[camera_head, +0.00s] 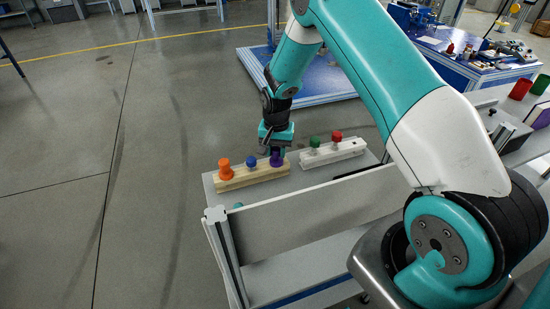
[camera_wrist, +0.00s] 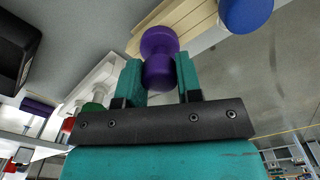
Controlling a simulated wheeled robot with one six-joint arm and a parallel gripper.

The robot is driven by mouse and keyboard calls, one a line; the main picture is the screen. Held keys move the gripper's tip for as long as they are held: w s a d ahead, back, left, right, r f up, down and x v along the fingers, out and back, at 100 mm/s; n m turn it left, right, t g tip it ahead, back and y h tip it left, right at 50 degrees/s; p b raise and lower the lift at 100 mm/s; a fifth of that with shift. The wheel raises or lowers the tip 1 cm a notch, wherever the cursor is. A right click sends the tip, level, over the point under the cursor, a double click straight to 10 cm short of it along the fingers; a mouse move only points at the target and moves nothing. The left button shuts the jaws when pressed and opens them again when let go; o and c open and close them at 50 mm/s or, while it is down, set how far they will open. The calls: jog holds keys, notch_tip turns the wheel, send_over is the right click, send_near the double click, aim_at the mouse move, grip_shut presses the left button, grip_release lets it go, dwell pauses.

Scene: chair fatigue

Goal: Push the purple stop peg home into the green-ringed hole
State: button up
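The purple stop peg (camera_head: 276,159) is at the right end of the pale wooden block (camera_head: 240,181) in the head view. In the wrist view the purple peg (camera_wrist: 159,42) has two rounded ends with a narrower waist. My gripper (camera_wrist: 161,75) has one teal finger on each side of its near end, both seeming to touch it. In the head view my gripper (camera_head: 276,148) points down over the peg. I cannot tell whether the peg is seated in the block or lifted. No green-ringed hole can be made out.
An orange peg (camera_head: 225,169) and a blue peg (camera_head: 252,163) stand on the wooden block. A white block (camera_head: 345,152) with a green peg (camera_head: 314,142) and a red peg (camera_head: 336,137) lies to the right. A grey rail (camera_head: 310,212) runs in front of both blocks.

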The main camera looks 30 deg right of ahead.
jog(key=shift+r, duration=0.15)
jog(key=shift+r+p, duration=1.5)
jog(key=shift+r, duration=0.5)
jog(key=shift+r+p, duration=1.4)
jog(key=shift+r, duration=0.55)
